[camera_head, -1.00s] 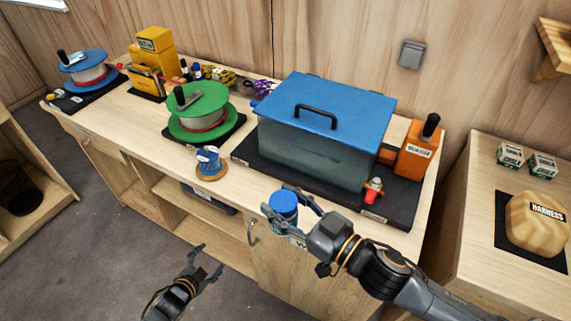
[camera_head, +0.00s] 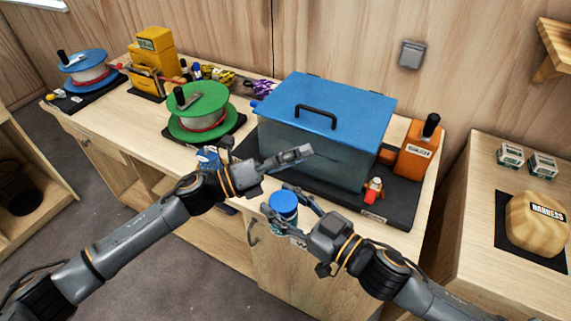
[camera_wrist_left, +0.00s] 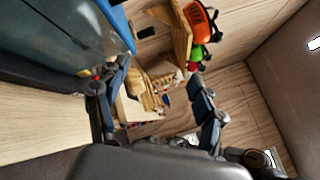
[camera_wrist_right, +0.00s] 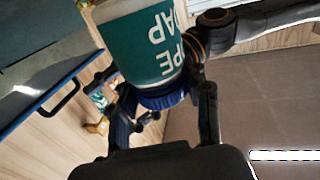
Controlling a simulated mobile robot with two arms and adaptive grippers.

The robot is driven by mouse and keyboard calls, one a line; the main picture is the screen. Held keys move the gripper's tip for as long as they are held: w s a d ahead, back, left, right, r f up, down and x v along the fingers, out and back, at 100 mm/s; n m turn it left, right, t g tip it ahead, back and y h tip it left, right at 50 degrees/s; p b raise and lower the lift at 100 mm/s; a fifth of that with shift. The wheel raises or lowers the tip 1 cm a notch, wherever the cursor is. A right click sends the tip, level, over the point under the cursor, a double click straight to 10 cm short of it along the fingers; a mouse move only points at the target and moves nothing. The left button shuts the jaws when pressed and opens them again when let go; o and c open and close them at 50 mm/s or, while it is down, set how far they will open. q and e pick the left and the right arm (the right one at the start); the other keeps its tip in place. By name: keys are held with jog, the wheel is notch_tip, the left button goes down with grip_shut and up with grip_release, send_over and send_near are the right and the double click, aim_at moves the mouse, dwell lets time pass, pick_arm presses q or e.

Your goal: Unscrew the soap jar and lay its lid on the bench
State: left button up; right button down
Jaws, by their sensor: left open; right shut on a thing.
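The soap jar (camera_head: 284,201) has a blue lid on its top and a teal label. It is held at the bench's front edge in the head view. My right gripper (camera_head: 290,200) is shut on the jar from the right. The right wrist view shows the label of the jar (camera_wrist_right: 152,45) and its blue lid near the fingers. My left gripper (camera_head: 300,157) is open and empty, above and behind the jar, in front of the blue-topped box. The bench (camera_head: 140,137) runs across the middle. Whether the jar touches it is hidden.
The big box with a blue lid (camera_head: 350,95) stands on a dark mat behind both grippers. A green spool (camera_head: 198,105) stands left. Little bench is free in front of the box.

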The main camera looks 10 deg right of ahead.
pick_arm(q)
jog(key=s+d+r+m+g+y, duration=0.2)
jog(key=s+d+r+m+g, duration=0.6)
jog(key=m, duration=0.8)
jog(key=m+t+y, duration=0.4)
jog(key=m+y, duration=1.3)
jog(key=m, duration=0.5)
send_over(285, 201)
jog(key=shift+s+d+f, duration=0.1)
jog(key=shift+d+f, duration=0.05)
jog(key=shift+f, duration=0.3)
jog(key=shift+s+d+f, duration=0.1)
jog(key=shift+d+f, duration=0.05)
jog(key=shift+f, duration=0.25)
jog(key=shift+w+a+m, duration=0.15)
jog(key=shift+a+m, duration=0.15)
jog(key=shift+f, duration=0.45)
notch_tip(285, 201, down, 7)
